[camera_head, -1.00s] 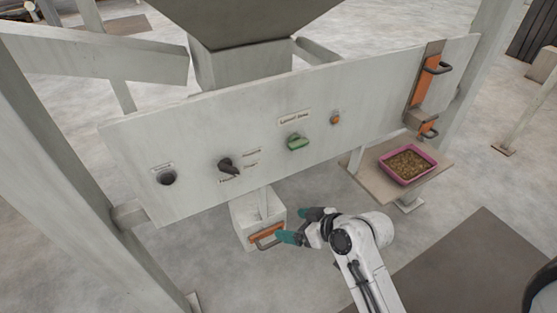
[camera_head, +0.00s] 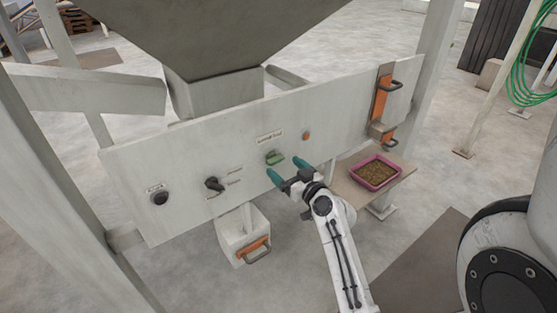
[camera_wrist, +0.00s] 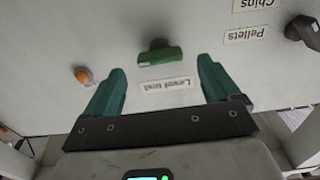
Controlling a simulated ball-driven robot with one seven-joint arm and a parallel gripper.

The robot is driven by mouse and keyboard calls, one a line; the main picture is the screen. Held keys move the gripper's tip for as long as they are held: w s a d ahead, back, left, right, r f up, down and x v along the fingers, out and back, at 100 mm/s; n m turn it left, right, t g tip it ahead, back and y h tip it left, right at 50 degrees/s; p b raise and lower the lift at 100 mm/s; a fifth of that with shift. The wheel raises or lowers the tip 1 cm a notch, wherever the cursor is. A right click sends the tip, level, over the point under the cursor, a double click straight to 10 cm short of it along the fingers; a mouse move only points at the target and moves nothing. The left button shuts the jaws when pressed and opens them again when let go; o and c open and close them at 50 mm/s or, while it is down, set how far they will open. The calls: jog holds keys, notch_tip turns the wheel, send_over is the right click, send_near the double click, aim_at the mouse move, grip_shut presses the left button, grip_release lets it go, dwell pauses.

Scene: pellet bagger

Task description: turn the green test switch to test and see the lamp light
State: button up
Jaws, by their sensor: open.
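The green test switch (camera_head: 275,158) is a knob on the pale panel, below a small label. In the wrist view the green switch (camera_wrist: 160,52) lies between and beyond my fingertips, next to a label (camera_wrist: 166,85) that seems to read "Level test". The small orange lamp (camera_head: 306,136) is to its right; it also shows in the wrist view (camera_wrist: 84,75). I cannot tell whether it is lit. My gripper (camera_head: 285,168) is open and empty, its teal fingers just in front of and below the switch, apparently not touching it.
A black selector knob (camera_head: 214,184) and a dark round button (camera_head: 160,198) sit left on the panel (camera_head: 130,170). An orange slide with handles (camera_head: 382,97) is at the right.

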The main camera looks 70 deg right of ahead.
aim_at(278, 162)
jog(key=shift+p+x, duration=0.4)
jog(key=shift+x, duration=1.55)
jog(key=shift+c, duration=0.2)
jog(key=c, duration=1)
jog(key=shift+m, duration=0.3)
jog(key=shift+m+b, duration=0.3)
jog(key=shift+m, duration=0.6)
jog(key=m, duration=0.3)
jog(key=shift+m, duration=0.3)
jog(key=m, duration=0.5)
jog(key=shift+m+p, duration=0.4)
